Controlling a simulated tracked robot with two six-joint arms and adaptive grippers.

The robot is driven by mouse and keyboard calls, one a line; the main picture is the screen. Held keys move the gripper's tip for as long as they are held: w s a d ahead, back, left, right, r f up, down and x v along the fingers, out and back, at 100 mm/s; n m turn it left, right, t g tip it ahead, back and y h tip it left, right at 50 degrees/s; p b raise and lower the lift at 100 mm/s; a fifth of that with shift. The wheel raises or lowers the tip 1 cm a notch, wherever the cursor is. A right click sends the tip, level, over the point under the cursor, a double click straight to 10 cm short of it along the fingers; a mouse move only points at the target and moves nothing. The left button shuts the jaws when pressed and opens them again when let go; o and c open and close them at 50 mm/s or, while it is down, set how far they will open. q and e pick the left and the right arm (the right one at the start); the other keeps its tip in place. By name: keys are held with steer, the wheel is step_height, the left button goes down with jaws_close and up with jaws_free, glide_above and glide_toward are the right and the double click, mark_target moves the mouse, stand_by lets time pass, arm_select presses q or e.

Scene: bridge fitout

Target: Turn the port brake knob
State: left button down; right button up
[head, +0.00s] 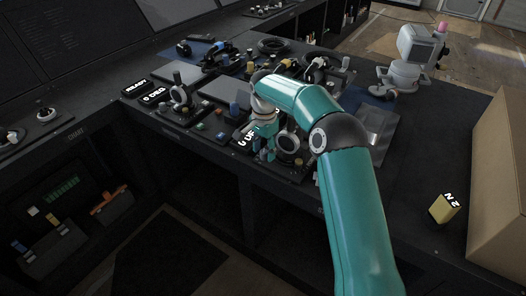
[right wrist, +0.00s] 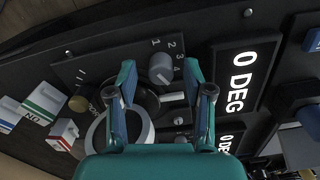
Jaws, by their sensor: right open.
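My right gripper (head: 264,142) reaches down over the console's front edge in the head view. In the right wrist view my right gripper (right wrist: 160,70) is open, with its two fingers apart and nothing held. A brass-coloured knob (right wrist: 79,103) sits to the left. No label readable here names the port brake knob. My left gripper is not in view.
A white ring (right wrist: 101,132) and a lit "0 DEG" display (right wrist: 241,80) flank the fingers. Red, green and blue marked switches lie left of the ring. In the head view, a yellow "2 N" block (head: 443,209) and a cardboard box (head: 500,185) stand right of my arm.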

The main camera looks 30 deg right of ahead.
steer(key=shift+f, duration=0.25)
jaws_close()
steer(key=shift+r+n+p, duration=0.15)
steer(key=shift+n+p, duration=0.6)
steer(key=shift+n, duration=0.95)
jaws_free()
